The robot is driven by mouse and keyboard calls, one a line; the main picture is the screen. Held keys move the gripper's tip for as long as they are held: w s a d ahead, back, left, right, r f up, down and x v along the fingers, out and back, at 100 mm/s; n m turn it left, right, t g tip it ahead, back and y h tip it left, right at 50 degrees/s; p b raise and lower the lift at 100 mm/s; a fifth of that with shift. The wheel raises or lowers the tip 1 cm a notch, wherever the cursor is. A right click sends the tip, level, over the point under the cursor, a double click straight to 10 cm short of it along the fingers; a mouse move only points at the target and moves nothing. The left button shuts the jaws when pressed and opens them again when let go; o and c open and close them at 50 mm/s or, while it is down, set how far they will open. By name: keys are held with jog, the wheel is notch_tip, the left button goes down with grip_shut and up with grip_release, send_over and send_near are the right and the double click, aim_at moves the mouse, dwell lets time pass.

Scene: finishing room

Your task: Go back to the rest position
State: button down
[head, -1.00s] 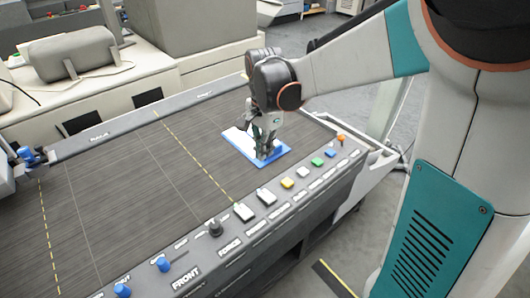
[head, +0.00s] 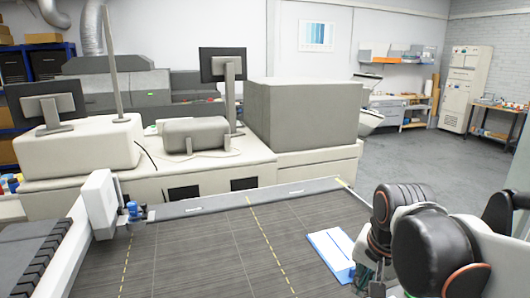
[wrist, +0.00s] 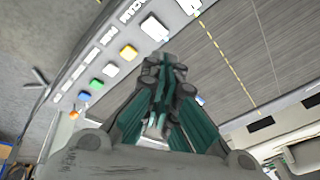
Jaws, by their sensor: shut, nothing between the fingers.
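My gripper (wrist: 163,66) is shut and empty in the wrist view, its teal-and-grey fingers together over the table's button panel edge. In the head view my gripper (head: 376,288) shows only in part at the bottom, below the dark wrist joints, and its fingertips are cut off by the frame. A blue and white flat item (head: 330,254) lies on the dark slatted table just left of it. In the wrist view my fingers hide most of that item, and only a small blue bit (wrist: 200,100) shows.
The dark table (head: 200,255) has a raised back rail. A white carriage with a blue knob (head: 132,212) stands at its left end. Coloured buttons (wrist: 128,53) line the control panel. Beyond are a grey cabinet (head: 302,112) and monitors (head: 222,65). Open floor (head: 425,155) lies at right.

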jog(key=s+a+f+n+t+b, duration=0.1)
jog(key=s+n+t+b, duration=0.1)
jog(key=s+n, duration=0.5)
jog(key=shift+s+f+t, duration=0.35)
jog(key=shift+s+t, duration=0.3)
jog(key=shift+t, duration=0.15)
jog(key=c, duration=2.1)
grip_release()
jog(key=shift+s+f, duration=0.1)
jog(key=shift+s, duration=0.05)
jog(key=o, duration=0.9)
jog(key=shift+n, duration=0.3)
jog(key=shift+c, duration=0.2)
jog(key=w+d+f+n+g, duration=0.15)
jog(key=w+g, duration=0.25)
jog(key=w, duration=0.4)
jog(key=w+f+n+g, duration=0.2)
jog(key=w+g, duration=0.1)
jog(key=w, duration=0.5)
jog(key=f+b, duration=0.2)
jog(key=f, duration=0.5)
jog(key=f+b, duration=0.3)
jog(key=f, duration=0.3)
jog(key=shift+a+f, duration=0.2)
jog(key=shift+f, duration=0.2)
jog(key=shift+c, duration=0.3)
jog(key=c, duration=1)
